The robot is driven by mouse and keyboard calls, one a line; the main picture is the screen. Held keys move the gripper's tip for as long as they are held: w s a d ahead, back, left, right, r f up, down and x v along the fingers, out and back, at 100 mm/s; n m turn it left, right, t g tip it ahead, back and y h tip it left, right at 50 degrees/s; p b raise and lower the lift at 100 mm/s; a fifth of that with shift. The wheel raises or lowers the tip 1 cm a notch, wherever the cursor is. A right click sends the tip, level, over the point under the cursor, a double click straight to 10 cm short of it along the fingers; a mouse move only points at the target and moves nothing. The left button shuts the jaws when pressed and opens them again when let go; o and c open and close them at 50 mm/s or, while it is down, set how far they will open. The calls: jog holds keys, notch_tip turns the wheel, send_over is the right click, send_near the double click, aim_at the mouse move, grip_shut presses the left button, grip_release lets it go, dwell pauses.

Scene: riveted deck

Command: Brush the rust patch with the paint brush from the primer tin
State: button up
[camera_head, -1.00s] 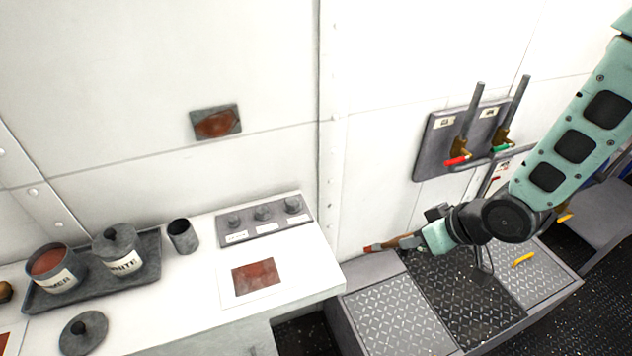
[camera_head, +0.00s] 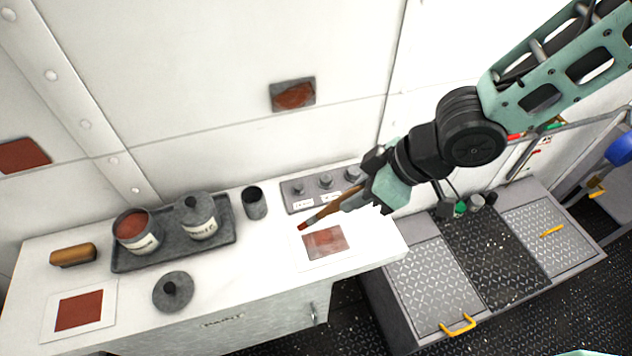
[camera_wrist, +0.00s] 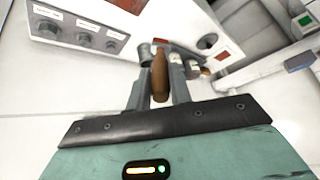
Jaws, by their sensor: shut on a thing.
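My gripper (camera_head: 350,200) is shut on the brown handle of the paint brush (camera_head: 325,212), which also shows between the fingers in the wrist view (camera_wrist: 160,72). The brush slants down to the left, its red tip near the left edge of a card with a rust-coloured square (camera_head: 325,243); I cannot tell whether it touches. The open primer tin (camera_head: 140,242), red-brown inside, stands on a dark tray. A rust patch on a grey plate (camera_head: 293,95) is on the wall, another (camera_head: 22,155) further left. A second rust-coloured card (camera_head: 80,310) lies at the counter's left end.
The tray (camera_head: 180,255) also holds a lidded white-paint tin (camera_head: 197,218). A loose lid (camera_head: 172,291), a wooden-topped block (camera_head: 73,254), a dark cup (camera_head: 254,203) and a knob panel (camera_head: 300,200) are on the white counter (camera_head: 250,290). Treadplate boxes (camera_head: 430,280) stand to the right.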

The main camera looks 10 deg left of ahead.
aim_at(329, 210)
jog(key=shift+a+f, duration=0.1)
jog(key=shift+a, duration=0.15)
jog(key=shift+a+f, duration=0.1)
jog(key=shift+f, duration=0.05)
notch_tip(329, 210, down, 4)
jog(key=b, duration=0.5)
jog(key=shift+f, duration=0.25)
